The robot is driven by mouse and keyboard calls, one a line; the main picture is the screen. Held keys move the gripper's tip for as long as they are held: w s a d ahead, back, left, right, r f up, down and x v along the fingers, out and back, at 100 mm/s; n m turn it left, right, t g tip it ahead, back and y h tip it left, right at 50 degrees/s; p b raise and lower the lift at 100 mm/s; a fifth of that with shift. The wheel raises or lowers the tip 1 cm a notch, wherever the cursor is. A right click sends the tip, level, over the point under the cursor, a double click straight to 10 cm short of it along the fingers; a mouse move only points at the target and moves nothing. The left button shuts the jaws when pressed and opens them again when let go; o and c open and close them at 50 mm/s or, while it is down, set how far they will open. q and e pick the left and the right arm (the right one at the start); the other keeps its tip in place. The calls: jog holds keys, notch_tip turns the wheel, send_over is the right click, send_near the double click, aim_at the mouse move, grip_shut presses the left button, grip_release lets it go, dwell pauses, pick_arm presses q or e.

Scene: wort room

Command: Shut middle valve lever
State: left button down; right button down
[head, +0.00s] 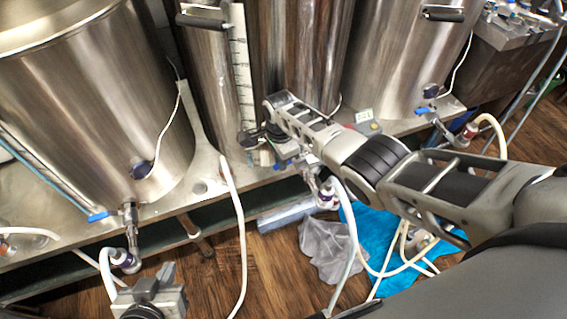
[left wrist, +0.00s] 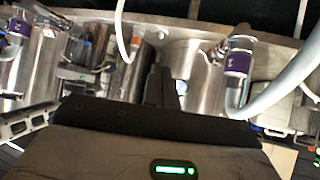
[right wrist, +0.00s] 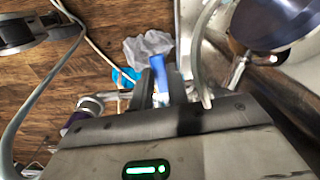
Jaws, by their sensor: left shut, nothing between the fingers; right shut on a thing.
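The middle valve's blue lever (head: 283,163) is mostly hidden behind my right arm in the head view. In the right wrist view the blue lever (right wrist: 157,45) stands between the fingers of my right gripper (right wrist: 160,88), which is shut on it. My right gripper (head: 268,152) is at the front of the middle vessel (head: 297,50). My left gripper (head: 166,275) is shut and empty, low at the front left, near the left valve's hose. Its closed fingers also show in the left wrist view (left wrist: 162,86).
The left valve's blue lever (head: 98,217) and the right valve's blue lever (head: 423,111) sit on the side vessels. White hoses (head: 237,230) hang from the valves. A grey cloth (head: 325,250) and a blue cloth (head: 375,232) lie on the wooden floor.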

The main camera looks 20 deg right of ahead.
pick_arm(q)
jog(key=shift+w+d+r, duration=0.15)
jog(key=shift+r, duration=0.05)
pick_arm(e)
jog(key=shift+w+d+m, duration=0.2)
jog(key=shift+w+m, duration=0.3)
jog(key=shift+m, duration=0.3)
pick_arm(q)
jog(key=shift+f, duration=0.1)
pick_arm(e)
jog(key=c, duration=1.4)
grip_release()
jog(key=shift+r, duration=0.1)
jog(key=shift+o, duration=0.2)
